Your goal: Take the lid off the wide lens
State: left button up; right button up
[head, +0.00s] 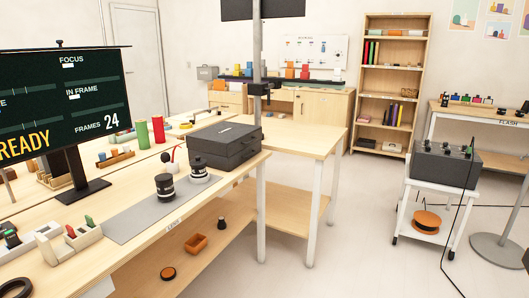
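Two dark lenses with pale bands stand upright on a grey mat (135,218) at the front right of the long wooden table. The nearer lens (165,190) is slightly larger in view and has a dark top. The farther lens (199,172) stands to its right, close to a black case, and also has a dark top. I cannot tell which is the wide lens, and any lid is too small to make out. Neither of my grippers is in view.
A black case (224,146) stands behind the lenses. A monitor (65,100) rises at the left. A pale wooden holder (72,240) is at the front left. A vertical grey post (257,90) stands beyond the table edge. The grey mat's near part is clear.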

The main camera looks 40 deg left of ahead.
aim_at(197, 161)
jog(key=u, duration=0.5)
jog(key=i, duration=1.75)
jog(key=u, duration=1.05)
